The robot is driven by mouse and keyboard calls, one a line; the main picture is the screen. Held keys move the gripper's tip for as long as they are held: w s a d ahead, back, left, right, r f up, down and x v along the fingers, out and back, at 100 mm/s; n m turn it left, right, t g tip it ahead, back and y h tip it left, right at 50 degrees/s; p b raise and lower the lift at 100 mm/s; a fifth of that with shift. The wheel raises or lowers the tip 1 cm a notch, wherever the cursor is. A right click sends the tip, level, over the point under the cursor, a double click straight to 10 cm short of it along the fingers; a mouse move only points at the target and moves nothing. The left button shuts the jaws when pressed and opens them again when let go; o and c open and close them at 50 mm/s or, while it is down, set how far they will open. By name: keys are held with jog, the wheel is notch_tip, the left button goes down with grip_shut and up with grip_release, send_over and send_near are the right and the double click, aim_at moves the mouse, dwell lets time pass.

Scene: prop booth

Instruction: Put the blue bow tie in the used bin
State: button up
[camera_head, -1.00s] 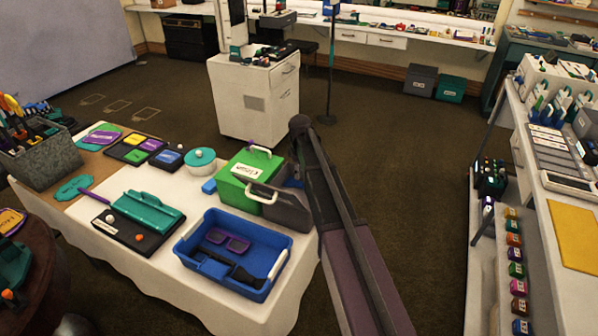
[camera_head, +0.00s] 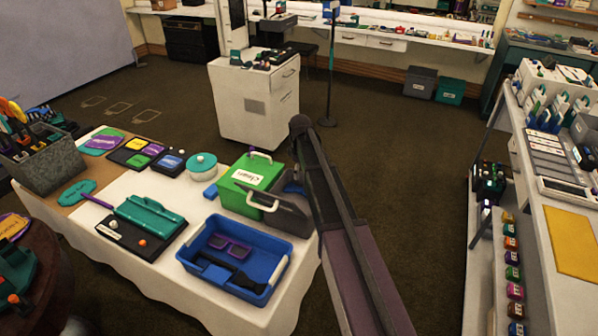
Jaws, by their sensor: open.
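I cannot make out a blue bow tie for certain. A small blue item (camera_head: 211,192) lies on the white-covered table beside the green bin, too small to identify. The green bin (camera_head: 240,197) has a white handle and a label that seems to read "Clean". A dark grey bin (camera_head: 287,212) with a white handle stands against its right side; its label is not readable. Something bluish (camera_head: 293,188) shows at the grey bin's far side, partly hidden by my arm. My arm rises from the bottom edge, right of the table; my gripper is not in view.
A blue tray (camera_head: 196,268) with purple glasses and a dark brush-like item sits at the table's front. A lidded teal pot (camera_head: 202,165), a black board with a teal piece (camera_head: 147,216) and a grey tool box (camera_head: 50,168) share the table. Carpet right of my arm is clear.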

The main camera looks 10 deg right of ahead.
notch_tip(320, 180, up, 10)
jog(key=p, duration=0.9)
jog(key=shift+p, duration=0.3)
jog(key=shift+s+r, duration=0.1)
dwell(0.3)
jog(key=s+m, duration=1)
jog(key=s, duration=1.9)
jog(key=shift+a+m, duration=0.15)
jog(key=shift+m, duration=0.25)
